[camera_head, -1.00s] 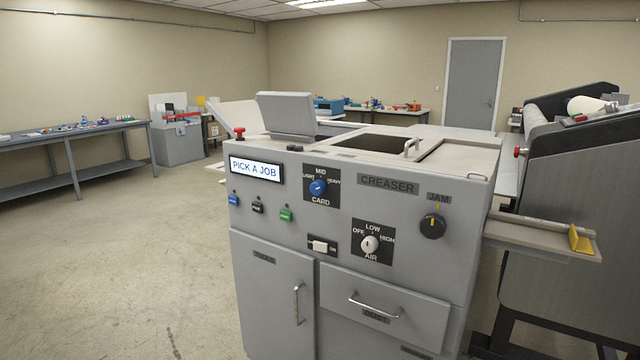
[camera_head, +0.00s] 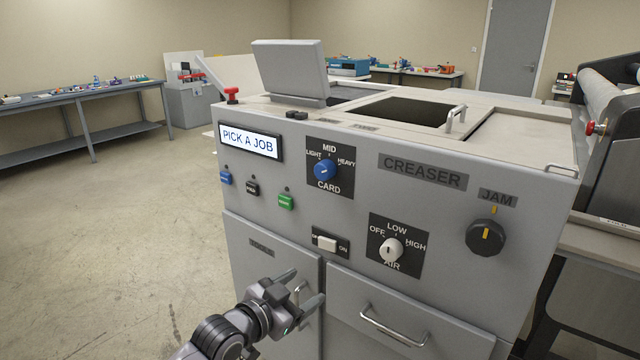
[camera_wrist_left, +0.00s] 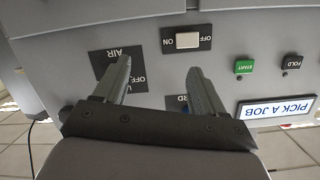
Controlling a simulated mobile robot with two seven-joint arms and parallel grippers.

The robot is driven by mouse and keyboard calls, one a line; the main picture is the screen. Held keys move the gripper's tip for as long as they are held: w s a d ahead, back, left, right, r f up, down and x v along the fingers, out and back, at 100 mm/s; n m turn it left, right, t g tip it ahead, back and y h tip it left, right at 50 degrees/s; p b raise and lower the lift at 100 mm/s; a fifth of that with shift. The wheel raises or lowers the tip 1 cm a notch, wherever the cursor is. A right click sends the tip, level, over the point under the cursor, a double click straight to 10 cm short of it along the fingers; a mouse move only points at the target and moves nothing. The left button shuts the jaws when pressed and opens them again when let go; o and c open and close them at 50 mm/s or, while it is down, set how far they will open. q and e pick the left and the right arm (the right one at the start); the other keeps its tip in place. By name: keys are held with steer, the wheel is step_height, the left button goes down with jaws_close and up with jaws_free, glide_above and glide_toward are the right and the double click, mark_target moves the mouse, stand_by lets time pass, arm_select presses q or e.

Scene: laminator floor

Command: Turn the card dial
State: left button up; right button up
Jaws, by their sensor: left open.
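The card dial (camera_head: 325,170) is a blue knob on a black plate marked LIGHT, MID and HEAVY, on the creaser's front panel. Its exact pointer setting is too small to tell. My left gripper (camera_head: 306,286) is open and empty, below the card dial and in front of the grey cabinet door, apart from the dial. In the left wrist view, which is upside down, the open fingers (camera_wrist_left: 160,64) point at the panel, and the card dial is mostly hidden behind the gripper. My right gripper is not in view.
The display (camera_head: 249,140) reads PICK A JOB. Near the dial are the green button (camera_head: 286,201), the white on/off switch (camera_head: 327,243), the white air dial (camera_head: 391,250) and the black jam knob (camera_head: 486,237). A drawer handle (camera_head: 393,328) sticks out below. Floor at left is clear.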

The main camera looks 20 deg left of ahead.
mark_target(321, 171)
arm_select(q)
steer(key=w+a+r+m+t, duration=0.1)
steer(key=w+r, duration=0.2)
steer(key=r, duration=0.3)
steer(key=w+a+r+m+t+h+b, duration=0.1)
steer(key=w+r, duration=0.2)
steer(key=r, duration=0.3)
steer(key=w+a+r+m, duration=0.1)
steer(key=w+r, duration=0.2)
steer(key=r, duration=0.3)
steer(key=shift+r+x, duration=0.2)
steer(key=shift+x, duration=3.35)
steer(key=c, duration=1)
